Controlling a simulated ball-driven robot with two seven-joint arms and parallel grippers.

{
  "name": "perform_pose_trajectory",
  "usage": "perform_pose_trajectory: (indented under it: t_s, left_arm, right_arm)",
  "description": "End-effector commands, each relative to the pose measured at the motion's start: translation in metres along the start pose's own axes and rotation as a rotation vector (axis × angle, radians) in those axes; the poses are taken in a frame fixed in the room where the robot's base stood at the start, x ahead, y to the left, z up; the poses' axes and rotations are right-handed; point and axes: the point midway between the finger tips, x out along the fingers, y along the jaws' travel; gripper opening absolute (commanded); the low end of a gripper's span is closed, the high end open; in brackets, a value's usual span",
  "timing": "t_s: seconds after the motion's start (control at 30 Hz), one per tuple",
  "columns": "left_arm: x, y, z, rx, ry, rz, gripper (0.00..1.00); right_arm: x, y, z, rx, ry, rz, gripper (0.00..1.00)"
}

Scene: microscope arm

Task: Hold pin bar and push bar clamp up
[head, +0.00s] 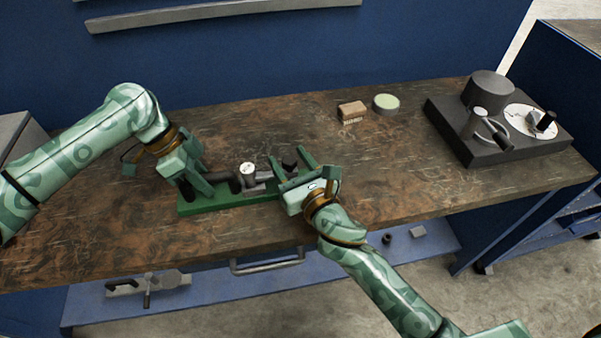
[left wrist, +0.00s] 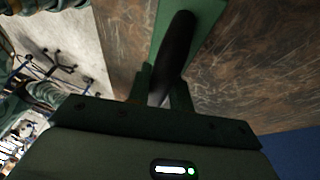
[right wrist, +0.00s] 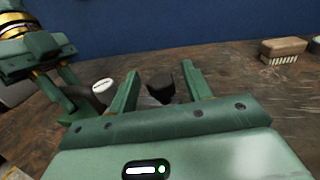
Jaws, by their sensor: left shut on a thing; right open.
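A green base plate (head: 205,206) lies on the workbench and carries a dark and grey arm assembly. Its dark bar (left wrist: 177,42), seemingly the pin bar, points left. My left gripper (head: 193,185) is shut on this bar's end; the fingers close around it in the left wrist view. A clamp post with a round white top (head: 248,169) stands mid-plate. A dark knob (right wrist: 161,85), seemingly on the bar clamp, is at the right end. My right gripper (head: 295,166) is open, its fingers on either side of the knob, with visible gaps. The bar's contact with the plate is hidden.
A brown brush (head: 352,111) and a green-topped round tin (head: 386,103) lie behind to the right. A dark instrument base (head: 495,150) with a cylinder and white disc stands far right. Bare workbench (head: 420,180) lies between. A shelf (head: 215,288) below holds small parts.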

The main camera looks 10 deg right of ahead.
Motion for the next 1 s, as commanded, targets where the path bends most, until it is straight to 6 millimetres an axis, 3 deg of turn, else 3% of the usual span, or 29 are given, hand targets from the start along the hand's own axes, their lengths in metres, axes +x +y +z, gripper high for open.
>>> perform_pose_trajectory:
  t_s: [0.3, 0.5, 0.97, 1.0]
  left_arm:
    - [-0.002, 0.000, -0.001, 0.000, 0.003, -0.002, 0.00]
    - [-0.002, 0.000, -0.001, 0.000, 0.003, -0.002, 0.00]
    - [-0.002, 0.000, -0.001, 0.000, 0.003, -0.002, 0.00]
    - [-0.002, 0.000, -0.001, 0.000, 0.003, -0.002, 0.27]
  right_arm:
    - [-0.071, 0.000, -0.002, 0.002, 0.005, 0.001, 0.49]
    - [-0.103, 0.000, -0.001, 0.003, 0.003, 0.001, 0.49]
    - [-0.111, 0.000, -0.001, 0.001, 0.002, 0.001, 0.49]
    - [-0.111, 0.000, -0.001, 0.001, 0.002, 0.001, 0.49]
